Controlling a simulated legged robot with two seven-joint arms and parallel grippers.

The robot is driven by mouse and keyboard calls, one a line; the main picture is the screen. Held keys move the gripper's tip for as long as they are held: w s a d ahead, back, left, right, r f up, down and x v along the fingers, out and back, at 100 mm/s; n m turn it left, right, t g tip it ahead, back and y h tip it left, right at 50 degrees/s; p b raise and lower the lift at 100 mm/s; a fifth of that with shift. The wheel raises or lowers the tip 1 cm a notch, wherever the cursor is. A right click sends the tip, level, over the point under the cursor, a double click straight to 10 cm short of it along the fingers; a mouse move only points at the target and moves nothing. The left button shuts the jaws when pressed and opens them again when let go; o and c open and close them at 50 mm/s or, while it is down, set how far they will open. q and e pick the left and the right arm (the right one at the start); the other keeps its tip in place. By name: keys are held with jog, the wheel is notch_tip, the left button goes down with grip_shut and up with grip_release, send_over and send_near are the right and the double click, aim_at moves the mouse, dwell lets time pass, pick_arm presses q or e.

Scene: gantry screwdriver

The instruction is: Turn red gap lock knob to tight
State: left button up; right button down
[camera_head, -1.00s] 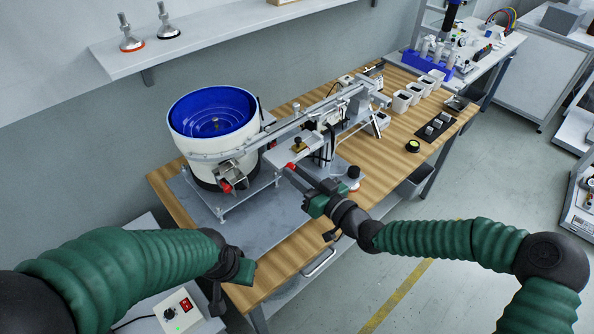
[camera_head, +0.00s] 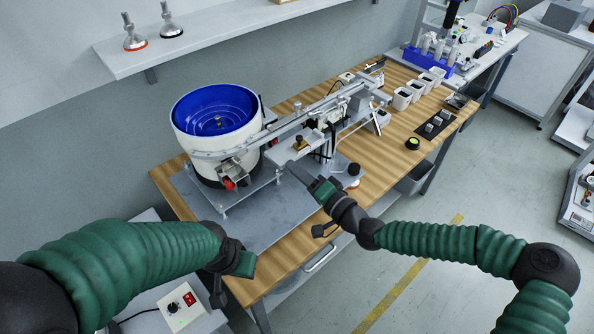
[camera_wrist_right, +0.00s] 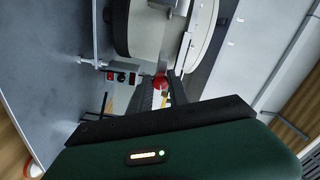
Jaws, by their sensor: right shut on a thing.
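The red knob (camera_wrist_right: 160,82) shows between the fingertips of my right gripper (camera_wrist_right: 163,88) in the right wrist view. The fingers are shut on it. In the head view my right gripper (camera_head: 293,166) reaches in front of the feeder track, and the knob is hidden at its tips. I cannot read the knob's turn angle or any marking. My left gripper (camera_head: 218,294) hangs at the lower left, away from the machine; its jaws are not clear.
A white feeder with a blue bowl (camera_head: 216,112) stands behind, with another red knob (camera_head: 228,184) below it. A metal track (camera_head: 290,128) runs right from the bowl. A black knob (camera_head: 354,169) stands right of my right gripper. The table's front wood (camera_head: 290,262) is clear.

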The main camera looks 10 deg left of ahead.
jog(key=shift+w+d+r+m, duration=0.1)
jog(key=shift+w+d+m, duration=0.05)
jog(key=shift+m, duration=0.55)
jog(key=shift+w+d+m, duration=0.1)
jog(key=shift+m, duration=0.6)
jog(key=c, duration=1.5)
grip_release()
jog(key=shift+o, duration=1.2)
